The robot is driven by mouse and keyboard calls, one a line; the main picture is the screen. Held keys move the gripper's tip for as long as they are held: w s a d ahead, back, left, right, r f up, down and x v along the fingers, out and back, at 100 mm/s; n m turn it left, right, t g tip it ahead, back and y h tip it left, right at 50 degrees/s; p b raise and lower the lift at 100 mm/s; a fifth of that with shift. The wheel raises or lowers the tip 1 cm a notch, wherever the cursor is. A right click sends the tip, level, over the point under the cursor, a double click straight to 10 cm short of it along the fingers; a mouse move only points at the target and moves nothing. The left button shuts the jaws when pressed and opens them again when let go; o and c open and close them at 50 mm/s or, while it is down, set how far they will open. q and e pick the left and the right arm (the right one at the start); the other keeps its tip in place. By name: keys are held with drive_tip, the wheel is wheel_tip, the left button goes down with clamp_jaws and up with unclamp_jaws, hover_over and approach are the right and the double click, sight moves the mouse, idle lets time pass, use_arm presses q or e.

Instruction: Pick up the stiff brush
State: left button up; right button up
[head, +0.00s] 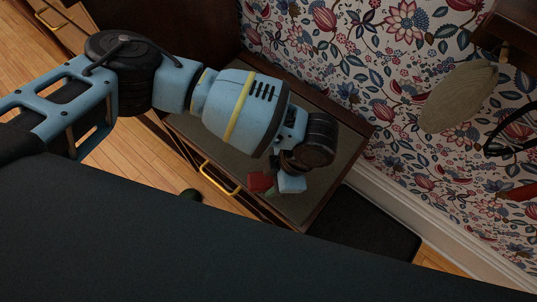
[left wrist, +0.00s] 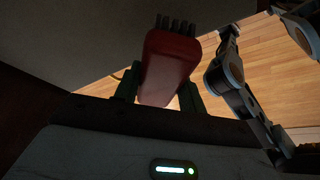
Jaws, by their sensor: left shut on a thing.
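The stiff brush is a red block with dark bristles. In the left wrist view the brush (left wrist: 168,66) sits between the two green fingers of my left gripper (left wrist: 158,92), bristles pointing away from the palm. In the head view only a small red part of the brush (head: 261,181) shows beside my left gripper (head: 272,188), over the front part of a cabinet top (head: 318,185). My left gripper is shut on the brush. I cannot tell whether the brush touches the top. My right gripper does not show clearly in either view.
The wooden cabinet has a yellow drawer handle (head: 218,180). Floral wallpaper (head: 340,50) stands behind it. A dark mat (head: 370,225) lies on the floor to its right. A pale oval thing (head: 458,97) and a red thing (head: 518,191) hang at the right.

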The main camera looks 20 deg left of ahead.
use_arm(q)
drive_tip(key=s+d, duration=0.3)
drive_tip(key=s, duration=0.3)
drive_tip(key=shift+s+r+p, duration=0.3)
drive_tip(key=shift+s+p, duration=0.1)
drive_tip(key=shift+p, duration=0.05)
